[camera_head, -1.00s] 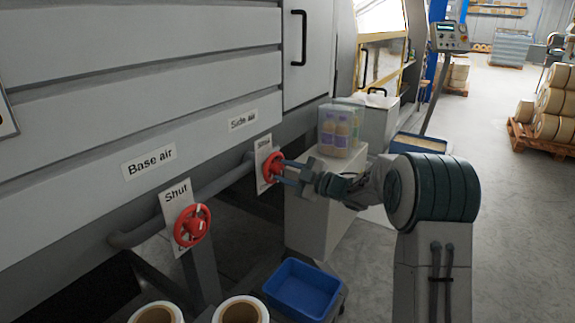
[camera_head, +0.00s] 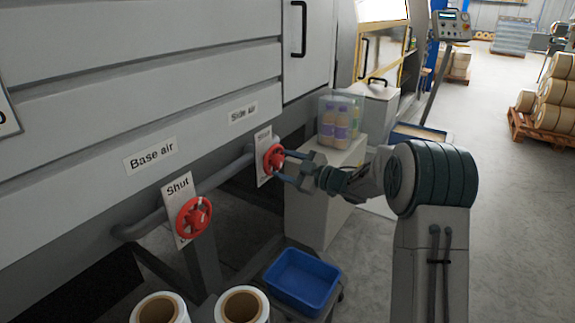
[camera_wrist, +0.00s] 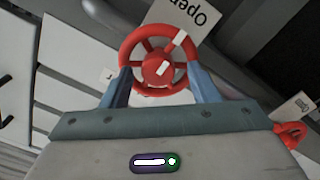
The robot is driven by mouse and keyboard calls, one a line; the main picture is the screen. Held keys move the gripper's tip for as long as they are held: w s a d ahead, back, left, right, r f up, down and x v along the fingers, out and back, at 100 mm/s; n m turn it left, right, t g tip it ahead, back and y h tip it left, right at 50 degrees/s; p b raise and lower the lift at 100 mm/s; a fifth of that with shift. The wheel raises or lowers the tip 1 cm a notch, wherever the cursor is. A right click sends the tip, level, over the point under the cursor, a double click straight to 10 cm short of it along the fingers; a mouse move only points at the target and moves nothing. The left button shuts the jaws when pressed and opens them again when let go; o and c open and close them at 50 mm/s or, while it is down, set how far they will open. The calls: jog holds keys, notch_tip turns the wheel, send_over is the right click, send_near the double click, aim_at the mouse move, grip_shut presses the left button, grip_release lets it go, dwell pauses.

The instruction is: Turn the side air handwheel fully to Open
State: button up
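The side air handwheel (camera_head: 274,158) is red and sits on a white plate under the "Side Air" label (camera_head: 243,112). My gripper (camera_head: 285,165) is at this wheel. In the wrist view, my gripper (camera_wrist: 158,80) has one finger at each side of the handwheel's red rim (camera_wrist: 130,50), with no clear gap, and looks shut on it. A white mark on the wheel's rim points up and right, roughly towards the word "Open" on the plate (camera_wrist: 185,14), which appears upside down.
The base air handwheel (camera_head: 194,217), on a plate reading "Shut", is to the left on the same pipe run. A blue bin (camera_head: 302,279) and rolls (camera_head: 242,305) stand below. A clear box of bottles (camera_head: 340,122) sits on a cabinet behind my gripper. Open floor lies at right.

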jog(key=shift+r, duration=0.1)
jog(key=b+v, duration=0.1)
jog(key=v, duration=1.2)
jog(key=shift+s+d, duration=0.3)
